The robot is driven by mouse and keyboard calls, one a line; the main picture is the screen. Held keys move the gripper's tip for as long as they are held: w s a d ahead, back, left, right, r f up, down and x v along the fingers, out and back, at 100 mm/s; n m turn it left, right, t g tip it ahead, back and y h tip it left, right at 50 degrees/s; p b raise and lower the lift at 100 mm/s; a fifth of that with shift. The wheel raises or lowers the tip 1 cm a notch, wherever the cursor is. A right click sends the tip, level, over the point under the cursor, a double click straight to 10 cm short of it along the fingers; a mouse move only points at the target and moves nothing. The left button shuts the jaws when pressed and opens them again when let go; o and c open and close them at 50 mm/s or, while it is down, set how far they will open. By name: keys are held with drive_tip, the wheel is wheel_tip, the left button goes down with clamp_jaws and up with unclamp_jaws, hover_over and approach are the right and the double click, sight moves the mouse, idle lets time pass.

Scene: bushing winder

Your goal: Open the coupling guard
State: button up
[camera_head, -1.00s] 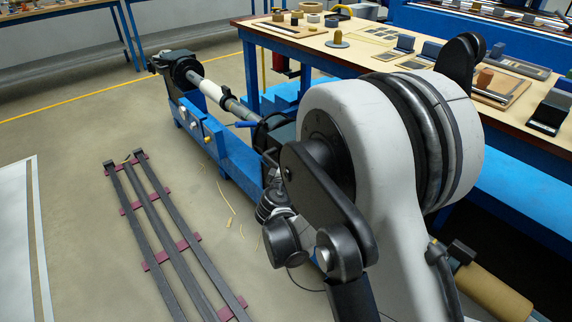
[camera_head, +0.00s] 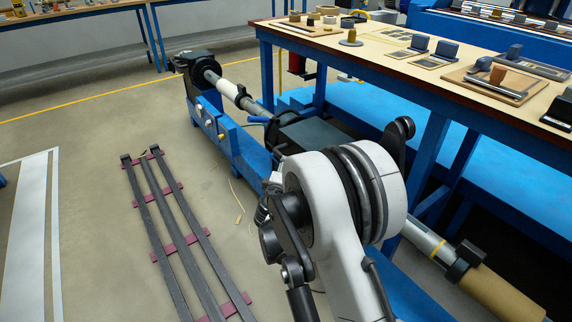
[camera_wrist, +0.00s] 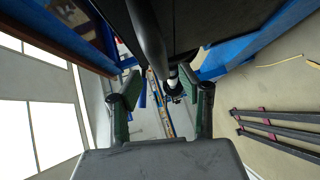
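A dark grey box-like cover (camera_head: 312,138), which looks like the coupling guard, sits on the blue winder bed behind my arm in the head view. Its near side is partly hidden by my arm. In the wrist view, a dark panel (camera_wrist: 215,18) and a black bar (camera_wrist: 150,40) fill the top centre; I cannot tell for sure whether they belong to the guard. My gripper (camera_wrist: 165,95) has its two fingers wide apart, with the bar's line passing above and between them. I see nothing clamped. The head view hides the gripper behind my arm.
The winder's shaft (camera_head: 235,92) runs to a dark headstock (camera_head: 195,65) at the far end. A wooden-topped bench (camera_head: 400,65) with parts stands to the right. Dark rails on red supports (camera_head: 178,245) lie on the floor at left.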

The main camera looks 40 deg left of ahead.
drive_tip(key=shift+b+x, duration=0.6)
drive_tip(key=shift+x, duration=2.05)
drive_tip(key=shift+c, duration=0.3)
clamp_jaws()
